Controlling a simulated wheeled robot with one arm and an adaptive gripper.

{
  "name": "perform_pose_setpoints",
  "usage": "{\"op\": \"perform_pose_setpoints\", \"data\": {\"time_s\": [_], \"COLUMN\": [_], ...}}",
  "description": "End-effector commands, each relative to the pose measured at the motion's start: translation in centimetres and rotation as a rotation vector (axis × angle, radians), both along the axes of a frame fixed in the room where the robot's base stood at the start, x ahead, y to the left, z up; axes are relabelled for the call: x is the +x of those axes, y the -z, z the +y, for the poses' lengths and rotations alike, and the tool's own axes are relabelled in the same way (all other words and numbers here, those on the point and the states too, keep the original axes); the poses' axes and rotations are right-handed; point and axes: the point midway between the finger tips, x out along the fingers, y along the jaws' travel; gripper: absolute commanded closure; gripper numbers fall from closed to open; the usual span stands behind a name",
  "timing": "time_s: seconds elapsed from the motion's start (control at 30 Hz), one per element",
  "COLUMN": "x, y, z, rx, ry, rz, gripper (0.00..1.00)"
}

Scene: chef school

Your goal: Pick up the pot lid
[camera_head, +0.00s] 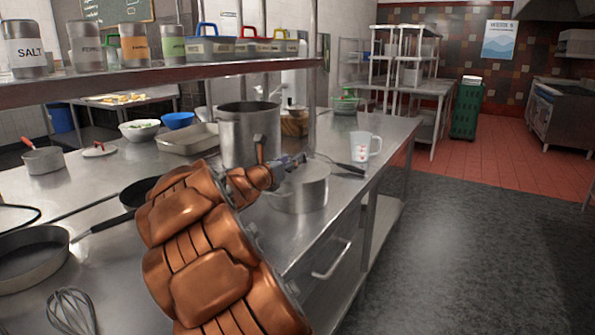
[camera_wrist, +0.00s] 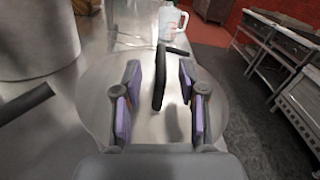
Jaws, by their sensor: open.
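A metal pot lid sits on a short, wide pot (camera_head: 303,195) near the front edge of the counter. The lid (camera_wrist: 215,85) is a round, shiny disc in the wrist view, with an upright dark handle (camera_wrist: 160,78). My gripper (camera_wrist: 160,100) is open above the lid, its two purple-padded fingers on either side of the handle, with visible gaps. In the head view my gripper (camera_head: 283,170) is over the pot, partly hidden by my copper-coloured arm. I cannot tell whether the fingertips touch the lid.
A tall stockpot (camera_head: 249,130) stands just behind the pot. Frying pans (camera_head: 32,258), a whisk (camera_head: 72,310) and a small lid (camera_head: 99,151) are to the left. A shelf (camera_head: 150,80) runs overhead.

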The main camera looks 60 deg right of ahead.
Motion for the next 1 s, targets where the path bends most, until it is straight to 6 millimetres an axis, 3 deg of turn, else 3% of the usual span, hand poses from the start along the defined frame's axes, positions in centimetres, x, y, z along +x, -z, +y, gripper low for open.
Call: {"op": "perform_pose_setpoints", "data": {"time_s": [0.13, 0.43, 0.8, 1.0], "x": [-0.1, -0.1, -0.1, -0.1], "y": [0.1, 0.0, 0.0, 0.0], "z": [-1.6, -1.8, -1.8, -1.8], "rx": [0.002, 0.0, 0.0, 0.0], "ry": [0.004, 0.003, 0.003, 0.003], "rz": [-0.001, 0.001, 0.0, 0.0], "gripper": [0.59, 0.6, 0.99, 1.0]}}
